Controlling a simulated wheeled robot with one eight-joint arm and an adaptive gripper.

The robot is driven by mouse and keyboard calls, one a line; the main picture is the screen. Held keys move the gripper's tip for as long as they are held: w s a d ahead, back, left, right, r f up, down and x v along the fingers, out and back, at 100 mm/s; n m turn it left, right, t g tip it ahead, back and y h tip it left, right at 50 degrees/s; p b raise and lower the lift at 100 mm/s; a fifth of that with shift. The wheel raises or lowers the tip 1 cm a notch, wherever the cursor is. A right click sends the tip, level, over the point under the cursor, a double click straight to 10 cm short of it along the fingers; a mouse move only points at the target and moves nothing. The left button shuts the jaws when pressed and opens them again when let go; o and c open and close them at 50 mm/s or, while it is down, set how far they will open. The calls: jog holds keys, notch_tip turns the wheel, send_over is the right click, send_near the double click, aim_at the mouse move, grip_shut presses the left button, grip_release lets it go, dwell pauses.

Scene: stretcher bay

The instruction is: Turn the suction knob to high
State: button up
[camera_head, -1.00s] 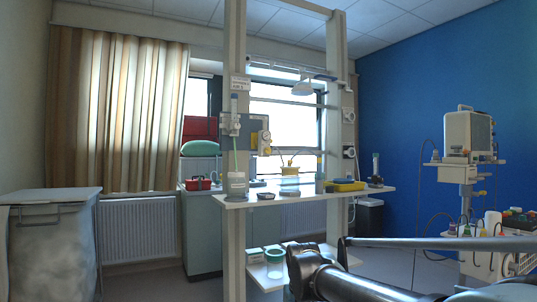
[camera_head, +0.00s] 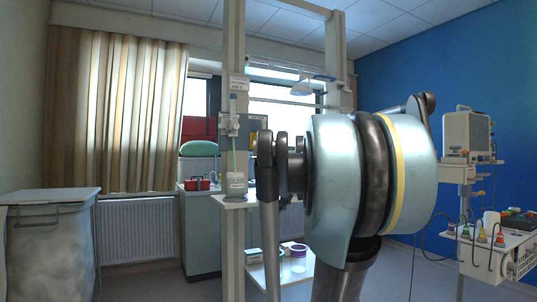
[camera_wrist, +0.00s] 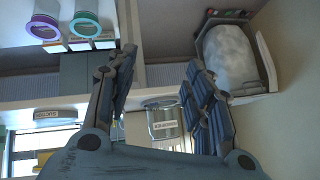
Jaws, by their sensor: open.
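The suction knob cannot be made out in either view. A wall-type suction unit (camera_head: 231,124) is mounted on the left post, with a tube running down to a clear labelled canister (camera_head: 236,184) at the shelf's left end. My arm covers the rest of the shelf and the right post's fittings. In the wrist view, which looks upside down, my gripper (camera_wrist: 158,90) has its two fingers wide apart with nothing between them touching. A clear labelled jar (camera_wrist: 162,124) shows beyond the gap between the fingers.
Cups with purple (camera_wrist: 45,27) and teal (camera_wrist: 84,24) rims stand on the lower shelf. A grey-white covered cart (camera_head: 52,240) stands at the left. A monitor cart (camera_head: 500,250) stands at the right. A red case (camera_head: 196,184) sits on the cabinet behind.

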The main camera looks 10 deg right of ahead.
jog(key=w+d+r+t, duration=0.2)
jog(key=w+d+r, duration=0.1)
jog(key=w+r, duration=0.65)
jog(key=t, duration=0.4)
send_near(268, 151)
jog(key=shift+y, duration=0.4)
jog(key=x, duration=0.8)
jog(key=shift+w+f, duration=0.1)
jog(key=shift+w, duration=0.25)
jog(key=c, duration=1)
